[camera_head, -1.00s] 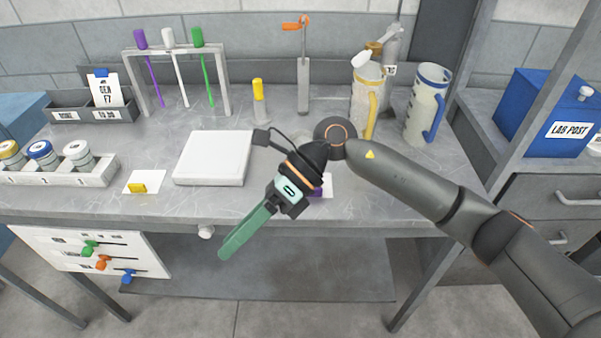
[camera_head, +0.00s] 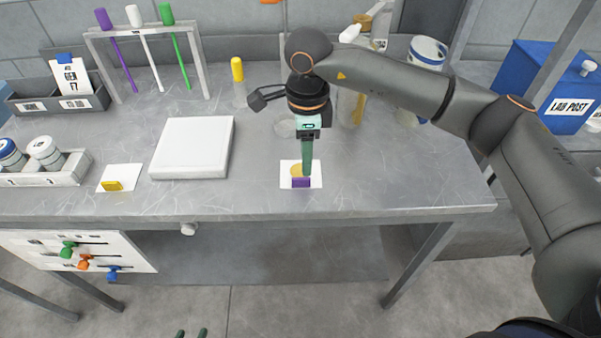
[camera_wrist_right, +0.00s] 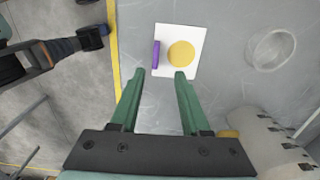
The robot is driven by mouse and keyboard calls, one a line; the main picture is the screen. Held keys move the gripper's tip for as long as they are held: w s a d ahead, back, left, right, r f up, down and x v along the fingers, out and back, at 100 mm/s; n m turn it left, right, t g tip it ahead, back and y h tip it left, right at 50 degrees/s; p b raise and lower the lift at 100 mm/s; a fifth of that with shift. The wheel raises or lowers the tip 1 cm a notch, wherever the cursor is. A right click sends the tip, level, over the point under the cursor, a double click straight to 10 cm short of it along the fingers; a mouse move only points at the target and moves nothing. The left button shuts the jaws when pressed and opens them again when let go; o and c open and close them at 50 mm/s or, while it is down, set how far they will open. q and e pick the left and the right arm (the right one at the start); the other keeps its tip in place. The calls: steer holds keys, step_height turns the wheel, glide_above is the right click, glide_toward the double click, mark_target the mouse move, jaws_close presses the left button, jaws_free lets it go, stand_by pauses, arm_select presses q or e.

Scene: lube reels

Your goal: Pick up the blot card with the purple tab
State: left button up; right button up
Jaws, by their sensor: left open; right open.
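The blot card with the purple tab (camera_head: 316,172) lies flat on the grey bench near its front edge. It is white with an orange-yellow spot, and its purple tab (camera_head: 301,182) faces the front edge. My right gripper (camera_head: 307,172) points down over the card and hides part of it. In the right wrist view its open, empty fingers (camera_wrist_right: 160,74) reach towards the card (camera_wrist_right: 180,50), with the card beyond the fingertips and the tab (camera_wrist_right: 156,55) between their lines. Only the green fingertips of my left gripper (camera_head: 190,333) show at the bottom edge, apart and empty.
Left of the card are a white slab (camera_head: 191,147) and another card with a yellow tab (camera_head: 113,186). A yellow-capped vial (camera_head: 238,70) and a rack (camera_head: 150,65) stand behind. Jugs stand behind my right arm. The bench right of the card is clear.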

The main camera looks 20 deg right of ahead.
mark_target(304, 178)
steer(key=shift+s+a+f+p, duration=0.15)
steer(key=shift+f+p, duration=0.2)
steer(key=shift+f, duration=1.1)
steer(key=shift+s+a+f+p, duration=0.15)
steer(key=shift+f+p, duration=0.15)
steer(key=shift+f, duration=1.15)
jaws_close()
